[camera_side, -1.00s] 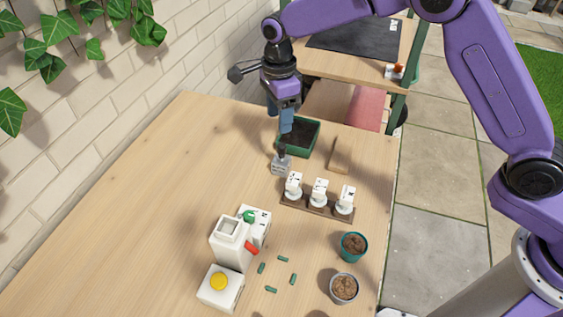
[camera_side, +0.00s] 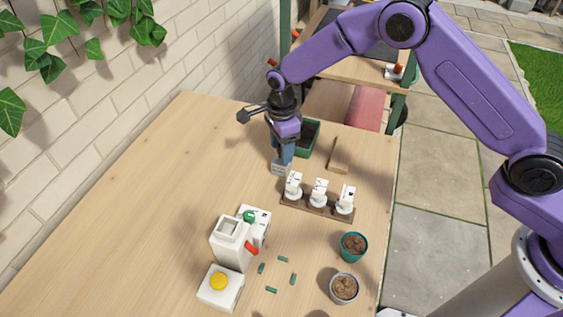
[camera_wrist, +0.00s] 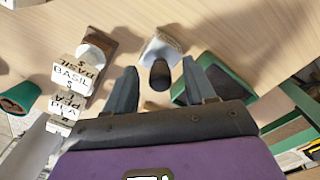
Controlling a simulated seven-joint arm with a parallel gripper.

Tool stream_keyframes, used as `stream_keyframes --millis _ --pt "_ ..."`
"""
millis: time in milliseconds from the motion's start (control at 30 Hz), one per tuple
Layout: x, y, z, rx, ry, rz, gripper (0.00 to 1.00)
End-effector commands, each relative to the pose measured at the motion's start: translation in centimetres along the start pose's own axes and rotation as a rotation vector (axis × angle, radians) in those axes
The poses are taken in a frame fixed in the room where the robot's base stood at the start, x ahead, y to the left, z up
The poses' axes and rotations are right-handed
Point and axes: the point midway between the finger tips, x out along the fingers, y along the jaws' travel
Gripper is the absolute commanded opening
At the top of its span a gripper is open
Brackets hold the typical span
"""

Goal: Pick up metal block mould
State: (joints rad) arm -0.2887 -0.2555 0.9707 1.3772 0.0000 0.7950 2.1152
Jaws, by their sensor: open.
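The metal block mould (camera_side: 280,169) stands upright on the table, a small silver block. Its dark, rounded handle (camera_wrist: 159,75) points up toward the wrist camera, and its silver body (camera_wrist: 163,45) shows beyond the handle. My gripper (camera_side: 283,157) is low above the mould, pointing down. In the wrist view my gripper (camera_wrist: 159,68) is open, with one blue finger on each side of the handle. Gaps show between the handle and both fingers. In the side view the fingers hide most of the handle.
A green tray of dark soil (camera_side: 304,148) stands close behind. A wooden rack (camera_side: 316,208) with three white stamps is at the right front, and a wood piece (camera_side: 339,156) lies beyond it. Pots (camera_side: 354,246) and a white dispenser (camera_side: 231,244) are nearer. The table's left is clear.

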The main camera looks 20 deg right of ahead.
Motion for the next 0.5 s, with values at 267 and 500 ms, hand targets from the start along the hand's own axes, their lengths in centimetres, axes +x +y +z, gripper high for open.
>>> stream_keyframes --millis 267,500 --pt "-0.04 -0.02 0.04 0.0 -0.001 -0.001 0.25" --pt "-0.09 -0.05 0.06 0.0 -0.001 -0.002 0.0"
